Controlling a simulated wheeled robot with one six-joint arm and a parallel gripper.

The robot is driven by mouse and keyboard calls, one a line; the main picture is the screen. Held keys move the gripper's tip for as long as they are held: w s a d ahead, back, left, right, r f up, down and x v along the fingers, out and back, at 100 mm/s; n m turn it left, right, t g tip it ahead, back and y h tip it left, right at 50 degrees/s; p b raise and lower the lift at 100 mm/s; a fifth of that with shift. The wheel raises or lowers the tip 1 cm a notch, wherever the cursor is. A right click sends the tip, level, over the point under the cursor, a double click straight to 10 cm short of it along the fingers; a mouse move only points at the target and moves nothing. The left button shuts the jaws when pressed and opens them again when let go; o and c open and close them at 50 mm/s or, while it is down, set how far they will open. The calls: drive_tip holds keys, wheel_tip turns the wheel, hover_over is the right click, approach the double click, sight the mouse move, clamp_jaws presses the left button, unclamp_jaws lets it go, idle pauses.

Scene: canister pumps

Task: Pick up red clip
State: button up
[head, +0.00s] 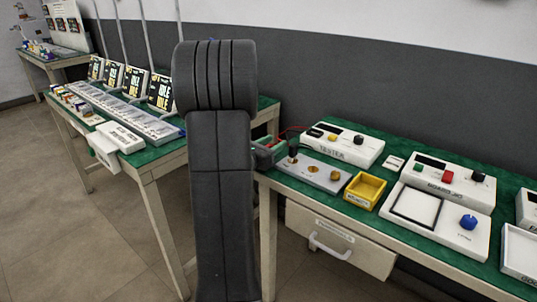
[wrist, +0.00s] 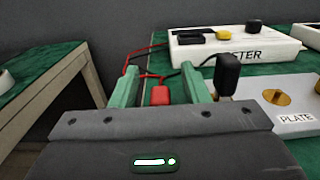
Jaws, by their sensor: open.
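The red clip (wrist: 160,95) shows in the wrist view between the two green fingers of my gripper (wrist: 161,75), with a visible gap on either side. My gripper is open and nothing is clamped. A red wire runs from near the clip toward the tester (wrist: 235,47). In the head view my gripper (head: 268,150) is at the left end of the right-hand bench, partly behind my arm, and I cannot make out the red clip there. A black clip (wrist: 228,75) stands upright just right of the right finger; it also shows in the head view (head: 293,150).
A grey plate (head: 318,179) with brass studs lies right of my gripper, with a yellow tray (head: 365,190) beside it. The tester (head: 343,148) stands behind. Farther right is a box with a blue knob (head: 468,222). Another bench (head: 150,160) stands left of my arm.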

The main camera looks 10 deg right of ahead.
clamp_jaws()
